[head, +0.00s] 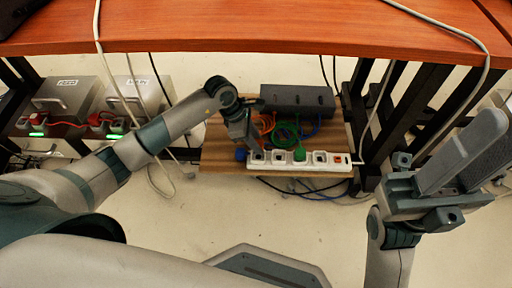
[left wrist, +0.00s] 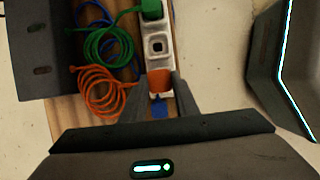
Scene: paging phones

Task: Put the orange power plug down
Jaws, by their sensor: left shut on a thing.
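My left gripper (head: 250,144) reaches down to the left part of the white power strip (head: 328,168) on the wooden board. In the left wrist view, my left gripper (left wrist: 160,92) is shut on the orange power plug (left wrist: 158,78), which sits between the fingertips over the strip. Its orange cord (left wrist: 100,88) lies coiled beside the strip. In the head view the plug is mostly hidden by the gripper. I cannot tell whether its pins are in a socket. My right gripper (head: 474,150) is raised at the right, and its finger gap is unclear.
A green plug (head: 299,154) stands in the strip, and a blue plug (head: 240,154) is at its left end. A dark box (head: 297,99) stands behind the coiled cords. The orange-brown desk top (head: 260,32) spans above; its dark legs (head: 408,115) stand at the right.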

